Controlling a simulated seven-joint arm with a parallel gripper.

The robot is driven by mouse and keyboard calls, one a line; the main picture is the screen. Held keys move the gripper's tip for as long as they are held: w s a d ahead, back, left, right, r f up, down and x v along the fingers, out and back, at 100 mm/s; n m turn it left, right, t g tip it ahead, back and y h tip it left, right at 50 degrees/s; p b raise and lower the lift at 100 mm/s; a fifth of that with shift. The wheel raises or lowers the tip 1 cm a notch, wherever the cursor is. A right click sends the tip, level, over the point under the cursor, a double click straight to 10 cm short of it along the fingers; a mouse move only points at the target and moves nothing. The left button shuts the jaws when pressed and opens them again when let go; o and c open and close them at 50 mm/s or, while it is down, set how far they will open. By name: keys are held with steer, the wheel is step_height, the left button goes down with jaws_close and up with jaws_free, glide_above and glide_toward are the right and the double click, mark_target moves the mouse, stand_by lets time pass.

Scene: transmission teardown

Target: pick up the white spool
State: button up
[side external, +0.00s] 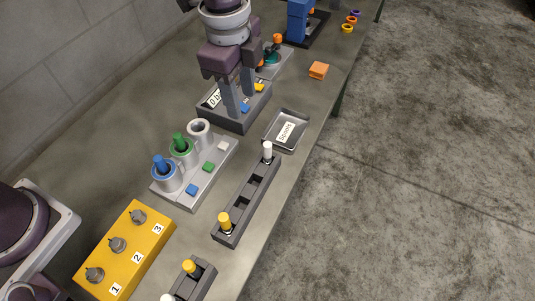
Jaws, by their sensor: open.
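A small white spool (267,149) stands upright at the far end of a long dark slotted rack (245,200). A yellow spool (225,221) stands at the rack's near end, and the slots between look empty. Another white piece (167,297) is cut off at the bottom edge, so I cannot tell whether it is a spool too. My gripper (240,105) is open, its two fingers pointing down in front of or over a grey bin (236,122) with small blue and yellow pieces. It is apart from the white spool, farther back and to the left.
A tray labelled Spools (290,113) lies just behind the rack. A grey block with blue, green and white cups (215,172) stands left of it. A yellow numbered box (125,250) is at the near left. An orange block (319,70) lies near the table's right edge.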

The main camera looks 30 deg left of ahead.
mark_target(268, 144)
steer(key=d+f+m, duration=0.1)
steer(key=f, duration=0.1)
steer(key=d+f+m, duration=0.1)
steer(key=d+f, duration=0.1)
steer(key=f, duration=0.1)
steer(key=d+f+m, duration=0.1)
steer(key=f, duration=0.1)
steer(key=shift+w+d+f+g, duration=0.15)
steer(key=shift+w+f+g, duration=0.1)
steer(key=shift+w+g, duration=0.15)
steer(key=f, duration=0.4)
steer(key=d+f, duration=0.1)
steer(key=f, duration=0.1)
steer(key=shift+s+f, duration=0.15)
steer(key=shift+f, duration=0.1)
steer(key=shift+c, duration=0.4)
jaws_close()
